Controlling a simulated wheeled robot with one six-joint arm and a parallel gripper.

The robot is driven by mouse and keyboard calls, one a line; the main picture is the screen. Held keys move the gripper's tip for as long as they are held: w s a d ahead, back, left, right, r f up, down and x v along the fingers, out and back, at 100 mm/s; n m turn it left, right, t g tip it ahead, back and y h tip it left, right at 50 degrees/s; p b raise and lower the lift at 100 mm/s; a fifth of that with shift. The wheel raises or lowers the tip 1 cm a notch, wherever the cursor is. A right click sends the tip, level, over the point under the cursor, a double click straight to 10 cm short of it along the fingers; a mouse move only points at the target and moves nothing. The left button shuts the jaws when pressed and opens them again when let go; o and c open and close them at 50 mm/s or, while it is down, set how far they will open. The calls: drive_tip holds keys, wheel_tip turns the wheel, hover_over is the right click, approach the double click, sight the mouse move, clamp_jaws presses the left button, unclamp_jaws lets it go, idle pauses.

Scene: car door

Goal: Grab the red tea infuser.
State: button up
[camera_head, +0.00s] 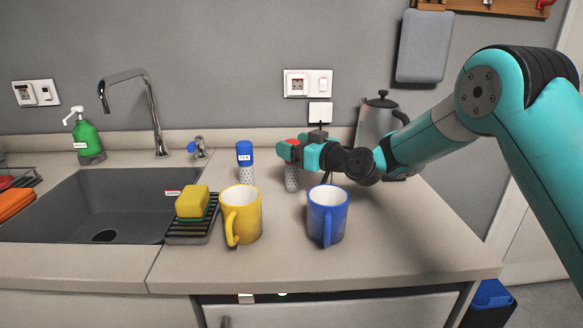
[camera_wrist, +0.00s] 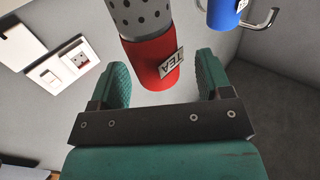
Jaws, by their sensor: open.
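The red tea infuser (camera_head: 291,181) stands upright on the counter behind the two mugs. In the head view my gripper covers much of its red top, and its perforated grey lower part shows below. In the wrist view the red infuser (camera_wrist: 152,62) appears upside down with its TEA label, in the gap between the fingertips. My gripper (camera_head: 287,151) is open at the height of the red top. The wrist view shows both green fingers of my gripper (camera_wrist: 164,75) spread wide, with the infuser nearer the left finger. I cannot tell whether either finger touches it.
A blue tea infuser (camera_head: 245,155) stands left of the red one. A yellow mug (camera_head: 243,213) and blue mug (camera_head: 328,214) stand in front. A kettle (camera_head: 376,122) is behind my arm. The sink (camera_head: 110,203) and sponge rack (camera_head: 191,231) lie left. The right counter is clear.

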drive_tip(key=shift+p+x, duration=0.3)
drive_tip(key=shift+x, duration=1.2)
drive_tip(key=shift+d, duration=0.1)
drive_tip(key=c, duration=1.3)
drive_tip(key=shift+r, duration=0.1)
